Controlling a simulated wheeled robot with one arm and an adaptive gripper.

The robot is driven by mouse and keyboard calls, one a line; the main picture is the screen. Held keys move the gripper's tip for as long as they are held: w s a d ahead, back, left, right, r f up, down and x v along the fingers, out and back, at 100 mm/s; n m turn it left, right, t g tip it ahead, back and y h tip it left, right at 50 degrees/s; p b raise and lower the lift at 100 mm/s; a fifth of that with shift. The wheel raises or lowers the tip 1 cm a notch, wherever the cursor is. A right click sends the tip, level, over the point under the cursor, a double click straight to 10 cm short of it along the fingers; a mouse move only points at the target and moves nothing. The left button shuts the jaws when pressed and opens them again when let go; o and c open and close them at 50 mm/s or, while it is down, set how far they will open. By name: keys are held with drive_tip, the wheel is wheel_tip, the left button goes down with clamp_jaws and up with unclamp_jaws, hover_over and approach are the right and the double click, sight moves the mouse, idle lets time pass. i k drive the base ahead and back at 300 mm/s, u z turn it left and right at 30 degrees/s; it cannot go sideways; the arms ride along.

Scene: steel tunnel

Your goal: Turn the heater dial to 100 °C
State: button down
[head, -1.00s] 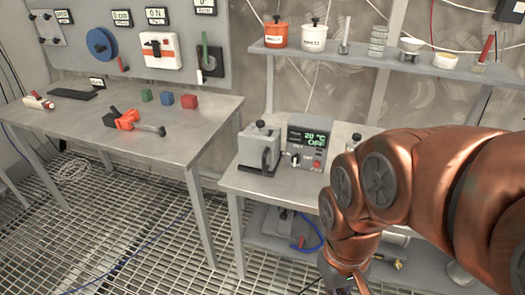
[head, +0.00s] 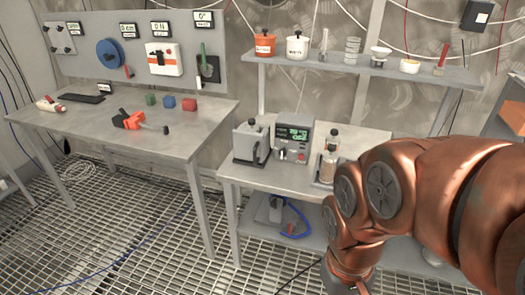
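The heater (head: 293,137) is a dark box with a green-lit display and a pale lower front, on the right-hand bench. The display (head: 291,133) shows two lines of green characters, too small to read surely now. A small dial (head: 283,154) sits low on the front at the left; its pointer direction is too small to tell. A red button or lamp (head: 301,156) is to its right. My copper arm reaches down in the right foreground, apart from the dial in the picture. My gripper is out of the frame below.
A grey metal container (head: 250,143) stands close left of the heater. A jar with a black knob (head: 329,160) stands close right, near my arm. A shelf (head: 360,66) with pots and glassware runs above. Another bench (head: 110,132) stands left, with open grating floor between.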

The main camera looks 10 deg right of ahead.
sight(282, 153)
drive_tip(key=u, duration=0.75)
drive_tip(key=k, duration=1.25)
drive_tip(key=u, duration=0.9)
drive_tip(key=i, duration=1.1)
drive_tip(key=z, duration=0.3)
